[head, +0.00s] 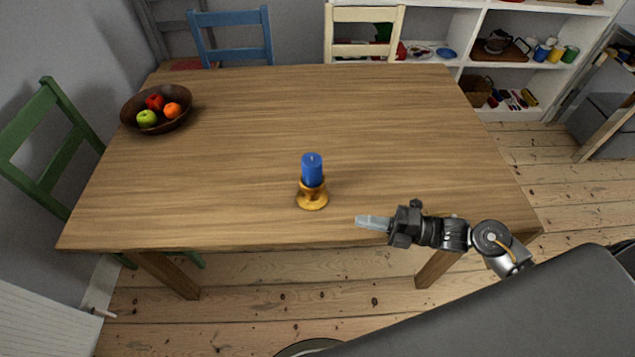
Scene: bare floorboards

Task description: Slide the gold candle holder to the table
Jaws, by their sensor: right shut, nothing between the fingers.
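The gold candle holder (312,199) stands upright on the wooden table (270,118), a little in from its near edge. A blue candle (312,170) sits in it. My right gripper (360,221) is to the right of the holder and slightly nearer to me, over the table's near edge. Its fingers point left toward the holder, are shut and empty, and are apart from it by a clear gap. My left gripper is not in view.
A brown bowl (130,109) with fruit stands at the table's far left. Green (48,180), blue (232,19) and cream (365,14) chairs stand around the table. White shelves (483,30) are behind. The table's middle and right are clear.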

